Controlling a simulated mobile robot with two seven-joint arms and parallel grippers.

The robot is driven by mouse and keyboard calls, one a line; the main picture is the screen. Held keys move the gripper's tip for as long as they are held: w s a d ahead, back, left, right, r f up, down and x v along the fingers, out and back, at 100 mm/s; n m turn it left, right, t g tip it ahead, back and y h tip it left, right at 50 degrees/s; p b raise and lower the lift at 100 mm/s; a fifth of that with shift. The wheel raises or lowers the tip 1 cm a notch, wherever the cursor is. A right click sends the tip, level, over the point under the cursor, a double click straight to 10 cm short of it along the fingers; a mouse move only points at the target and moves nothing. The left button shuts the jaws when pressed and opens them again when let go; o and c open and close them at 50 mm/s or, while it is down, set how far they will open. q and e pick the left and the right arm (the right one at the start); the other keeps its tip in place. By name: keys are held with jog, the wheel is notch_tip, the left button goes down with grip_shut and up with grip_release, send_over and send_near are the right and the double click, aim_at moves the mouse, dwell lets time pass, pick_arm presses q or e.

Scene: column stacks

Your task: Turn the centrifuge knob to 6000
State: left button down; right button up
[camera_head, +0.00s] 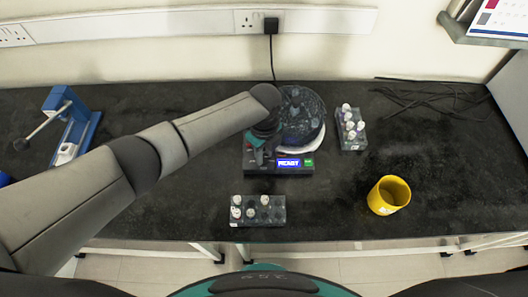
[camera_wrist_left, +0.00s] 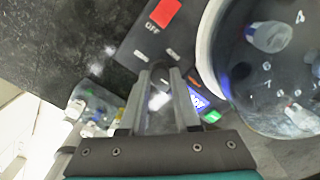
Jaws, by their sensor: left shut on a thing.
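The centrifuge (camera_head: 296,170) stands on the dark bench in the middle of the head view, with a round clear-lidded bowl (camera_head: 301,112) behind its front panel. Its lit blue display (camera_head: 288,162) seems to read READY, with a green button to its right. My left gripper (camera_head: 257,157) reaches down to the left part of the panel. In the left wrist view, my left gripper (camera_wrist_left: 160,82) is shut on the knob, which is mostly hidden between its fingertips. The knob's pointer and setting cannot be read. My right gripper is not in view.
A red switch (camera_wrist_left: 166,12) marked OFF is on the panel. Tube racks stand in front (camera_head: 272,220) and to the right (camera_head: 351,142) of the centrifuge. A yellow cup (camera_head: 388,195) and a blue device (camera_head: 76,128) stand farther off. The bench's right side is mostly clear.

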aim_at(264, 158)
pick_arm(q)
jog(key=c, duration=0.6)
grip_release()
jog(key=shift+r, duration=0.1)
notch_tip(264, 158, up, 15)
jog(key=shift+r+p, duration=0.1)
jog(key=shift+p, duration=1.15)
jog(key=shift+s, duration=0.1)
